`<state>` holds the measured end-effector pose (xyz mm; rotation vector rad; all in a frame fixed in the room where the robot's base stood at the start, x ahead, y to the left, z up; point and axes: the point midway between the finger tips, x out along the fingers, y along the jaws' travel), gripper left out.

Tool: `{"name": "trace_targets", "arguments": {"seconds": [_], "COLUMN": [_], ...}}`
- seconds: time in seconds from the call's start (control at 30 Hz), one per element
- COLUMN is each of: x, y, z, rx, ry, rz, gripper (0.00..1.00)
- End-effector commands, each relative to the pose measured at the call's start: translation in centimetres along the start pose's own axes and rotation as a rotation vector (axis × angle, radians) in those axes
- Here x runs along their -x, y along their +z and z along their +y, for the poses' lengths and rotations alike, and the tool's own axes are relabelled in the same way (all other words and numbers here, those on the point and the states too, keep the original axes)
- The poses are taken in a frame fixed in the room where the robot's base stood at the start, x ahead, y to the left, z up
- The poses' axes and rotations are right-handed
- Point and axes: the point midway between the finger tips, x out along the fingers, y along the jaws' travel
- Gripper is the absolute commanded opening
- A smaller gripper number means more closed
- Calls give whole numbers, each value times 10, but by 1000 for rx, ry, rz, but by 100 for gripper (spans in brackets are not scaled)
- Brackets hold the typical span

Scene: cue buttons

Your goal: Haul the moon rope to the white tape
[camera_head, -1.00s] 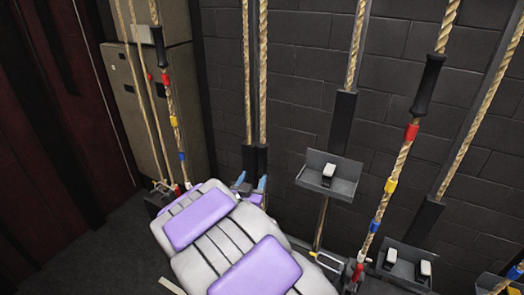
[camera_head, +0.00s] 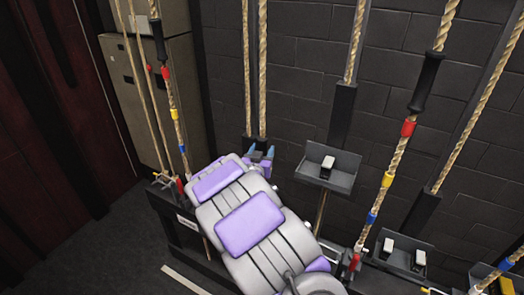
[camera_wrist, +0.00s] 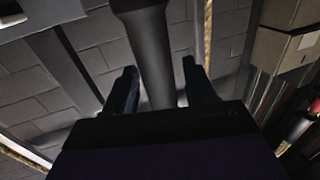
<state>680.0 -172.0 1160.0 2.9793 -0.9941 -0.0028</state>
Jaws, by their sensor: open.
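My gripper (camera_head: 260,151) is open at the end of my grey and purple arm, in front of the ropes by the brick wall. In the wrist view, a dark round grip or sleeve (camera_wrist: 153,55) shows between the spread fingers (camera_wrist: 160,88); I cannot tell if they touch it. Two pale ropes (camera_head: 248,70) (camera_head: 263,70) hang behind the gripper. A rope on the right (camera_head: 396,160) has a black grip (camera_head: 427,84) and red, yellow and blue tapes. A similar taped rope (camera_head: 171,98) hangs on the left. I cannot make out a moon mark or white tape.
A black shelf (camera_head: 343,181) holds a small white-topped block (camera_head: 327,167). Another shelf (camera_head: 403,270) at lower right holds two more. A low black rail (camera_head: 183,240) runs below the ropes. A tan cabinet (camera_head: 180,75) stands at left; the floor (camera_head: 90,255) there is clear.

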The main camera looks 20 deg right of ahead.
Motion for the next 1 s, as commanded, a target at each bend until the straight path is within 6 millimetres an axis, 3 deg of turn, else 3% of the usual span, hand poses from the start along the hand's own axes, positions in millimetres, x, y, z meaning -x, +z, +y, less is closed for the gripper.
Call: {"name": "trace_targets", "arguments": {"seconds": [0.2,0.77,1.0], "x": [0,0,0], "y": [0,0,0], "z": [0,-1,-1], "rx": [0,0,0], "ry": [0,-1,-2], "rz": [0,1,1], "gripper": [54,1,0]}}
